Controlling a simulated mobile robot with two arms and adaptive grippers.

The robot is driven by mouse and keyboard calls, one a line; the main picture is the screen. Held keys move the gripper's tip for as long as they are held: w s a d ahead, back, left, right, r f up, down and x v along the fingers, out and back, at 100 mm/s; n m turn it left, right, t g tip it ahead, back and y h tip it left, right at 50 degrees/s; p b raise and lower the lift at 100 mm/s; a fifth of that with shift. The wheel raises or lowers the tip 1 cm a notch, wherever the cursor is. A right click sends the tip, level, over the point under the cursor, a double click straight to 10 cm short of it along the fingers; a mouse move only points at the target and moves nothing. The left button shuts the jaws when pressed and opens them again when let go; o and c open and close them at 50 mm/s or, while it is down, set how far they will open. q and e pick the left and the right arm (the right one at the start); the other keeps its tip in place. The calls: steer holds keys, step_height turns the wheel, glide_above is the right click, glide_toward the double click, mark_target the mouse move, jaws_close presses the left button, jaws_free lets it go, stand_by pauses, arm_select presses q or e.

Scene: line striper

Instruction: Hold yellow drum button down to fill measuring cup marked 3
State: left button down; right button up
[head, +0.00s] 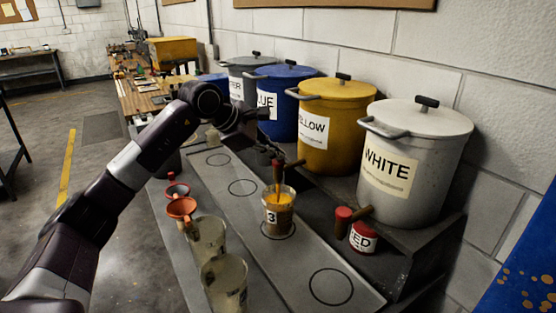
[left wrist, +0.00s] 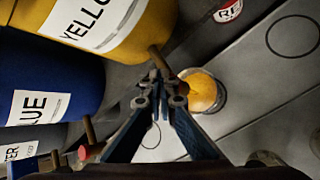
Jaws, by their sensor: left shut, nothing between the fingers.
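The yellow drum (head: 337,118) stands on the shelf with its tap low on the front. Its red button (head: 278,165) and brown tap (head: 296,163) show above the measuring cup marked 3 (head: 271,217). The cup stands upright on a marked circle and holds orange-yellow paint; an orange streak shows between tap and cup. My left gripper (head: 270,153) is shut and empty, its tips at the button; exact contact is unclear. In the left wrist view, the fingers (left wrist: 160,78) hide the button, beside the brown tap (left wrist: 157,57) and cup (left wrist: 219,103). My right gripper is out of view.
The white drum (head: 415,195), blue drum (head: 284,125) and grey drum (head: 245,66) line the wall. Two cups (head: 207,240) (head: 224,290) and orange funnels (head: 181,207) stand left of the grey strip (head: 290,272). A RED can (head: 363,238) is near the white drum's tap.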

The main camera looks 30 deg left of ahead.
mark_target(276, 162)
arm_select(q)
steer(key=shift+r+p, duration=0.8)
steer(key=shift+r, duration=0.05)
steer(key=shift+w+r, duration=0.1)
step_height(276, 162, up, 5)
steer(key=p, duration=0.4)
stand_by(1.1)
